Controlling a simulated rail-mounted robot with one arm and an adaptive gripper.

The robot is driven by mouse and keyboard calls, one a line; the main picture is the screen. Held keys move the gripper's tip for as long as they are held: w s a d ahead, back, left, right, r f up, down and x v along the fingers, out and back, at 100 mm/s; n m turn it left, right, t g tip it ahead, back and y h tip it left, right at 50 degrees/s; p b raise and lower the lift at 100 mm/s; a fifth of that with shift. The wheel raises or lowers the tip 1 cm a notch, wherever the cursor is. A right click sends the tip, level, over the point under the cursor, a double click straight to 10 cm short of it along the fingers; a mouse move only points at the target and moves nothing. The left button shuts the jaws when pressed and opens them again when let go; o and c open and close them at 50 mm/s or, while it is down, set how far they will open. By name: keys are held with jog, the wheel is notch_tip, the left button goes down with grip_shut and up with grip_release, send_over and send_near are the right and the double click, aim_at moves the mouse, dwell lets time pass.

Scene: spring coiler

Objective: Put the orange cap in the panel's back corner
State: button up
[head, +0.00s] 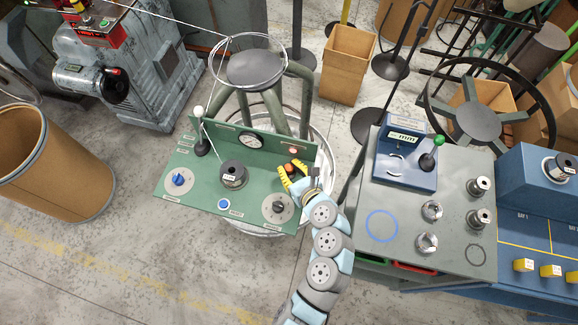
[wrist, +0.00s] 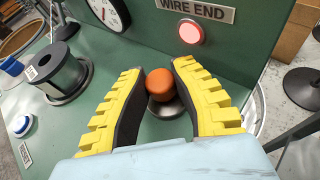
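The orange cap (wrist: 161,84) is small and rounded, and it is between my gripper's yellow fingers in the wrist view. It appears just above a dark grey round base (wrist: 166,108) on the green panel (head: 210,168); whether they touch is unclear. My gripper (wrist: 160,72) has its fingertips close against both sides of the cap. In the head view, my gripper (head: 290,174) is at the panel's right side near the upright back plate, and the cap (head: 291,166) shows only as a small orange patch.
The panel carries a black spool (head: 233,174), a white-knobbed lever (head: 202,145), a blue button (head: 223,204) and dials. The back plate holds a gauge (head: 250,140) and a lit red lamp (wrist: 190,31). A grey table (head: 400,262) with metal fittings stands to the right.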

jog(key=o, duration=0.3)
